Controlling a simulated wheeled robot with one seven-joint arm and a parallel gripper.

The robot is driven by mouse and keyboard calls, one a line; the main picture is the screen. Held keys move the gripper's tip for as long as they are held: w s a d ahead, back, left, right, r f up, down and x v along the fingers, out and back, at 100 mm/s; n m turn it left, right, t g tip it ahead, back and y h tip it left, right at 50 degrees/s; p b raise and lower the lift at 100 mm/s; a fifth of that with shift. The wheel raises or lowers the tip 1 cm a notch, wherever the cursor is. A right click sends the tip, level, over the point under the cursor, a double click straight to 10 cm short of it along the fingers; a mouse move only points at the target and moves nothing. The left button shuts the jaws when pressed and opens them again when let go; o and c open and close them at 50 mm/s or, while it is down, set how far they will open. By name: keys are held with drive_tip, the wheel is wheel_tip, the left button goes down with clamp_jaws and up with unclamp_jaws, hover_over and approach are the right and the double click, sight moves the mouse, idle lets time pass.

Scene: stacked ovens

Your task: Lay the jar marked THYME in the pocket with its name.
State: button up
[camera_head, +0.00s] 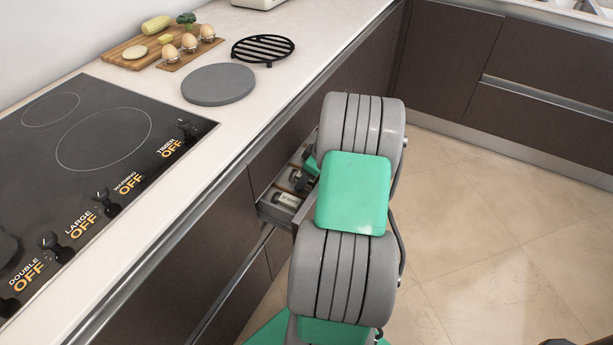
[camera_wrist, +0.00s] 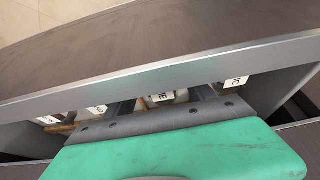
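My gripper (camera_wrist: 163,100) reaches into an open drawer (camera_head: 272,212) below the counter. In the wrist view its two dark fingers stand apart over the drawer, and their tips are hidden behind the drawer's grey rim. Between them shows a white label (camera_wrist: 162,97) ending in "ME", beside a pale surface. I cannot tell whether that label is on the THYME jar or its pocket, or whether the fingers press on anything. In the head view a pale labelled jar (camera_head: 287,200) lies in the drawer's near part. My arm hides much of the drawer.
Other white labels show in the wrist view, one ending in "IC" (camera_wrist: 237,82). The black cooktop (camera_head: 95,150), a grey round slab (camera_head: 218,84), a black trivet (camera_head: 263,49) and a board with food (camera_head: 130,53) are on the counter.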

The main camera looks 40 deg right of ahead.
drive_tip(key=shift+r, duration=0.25)
drive_tip(key=p+v, duration=0.2)
drive_tip(key=v, duration=0.9)
drive_tip(key=shift+r, duration=0.4)
drive_tip(key=shift+s, duration=0.1)
